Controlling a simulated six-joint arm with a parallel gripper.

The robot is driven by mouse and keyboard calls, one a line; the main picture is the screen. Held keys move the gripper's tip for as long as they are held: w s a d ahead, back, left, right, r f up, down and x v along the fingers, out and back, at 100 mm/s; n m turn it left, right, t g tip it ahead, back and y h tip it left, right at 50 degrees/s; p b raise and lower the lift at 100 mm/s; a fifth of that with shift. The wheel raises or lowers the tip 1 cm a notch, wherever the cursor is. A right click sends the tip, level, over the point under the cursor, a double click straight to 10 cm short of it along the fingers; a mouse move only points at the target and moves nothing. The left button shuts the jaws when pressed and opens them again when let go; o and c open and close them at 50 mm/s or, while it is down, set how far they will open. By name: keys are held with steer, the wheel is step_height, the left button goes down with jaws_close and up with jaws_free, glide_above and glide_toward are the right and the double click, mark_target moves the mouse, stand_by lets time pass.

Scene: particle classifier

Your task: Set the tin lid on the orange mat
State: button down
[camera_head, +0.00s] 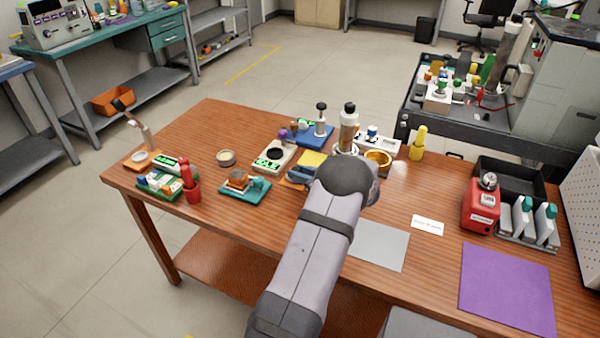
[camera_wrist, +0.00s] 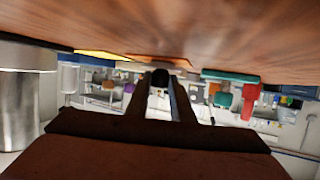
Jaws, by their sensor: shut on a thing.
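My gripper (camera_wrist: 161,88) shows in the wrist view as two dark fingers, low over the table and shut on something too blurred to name. In the head view my arm hides it. A narrow blue strip (camera_wrist: 177,98) shows beside the right finger. I cannot make out the tin lid with certainty; a small round tin (camera_head: 226,157) stands on the left half of the table. An orange patch (camera_head: 290,184) shows left of my arm, partly under a blue-grey thing (camera_head: 299,173); I cannot tell if it is the orange mat.
A tall bottle (camera_head: 348,128) and a gold round dish (camera_head: 378,158) stand just behind my arm. A yellow mat (camera_head: 313,159) and teal tray (camera_head: 245,190) lie to its left. A grey mat (camera_head: 378,246) and purple mat (camera_head: 507,288) lie clear at right.

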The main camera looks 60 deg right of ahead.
steer(key=c, duration=1.5)
jaws_free()
steer(key=shift+c, duration=0.2)
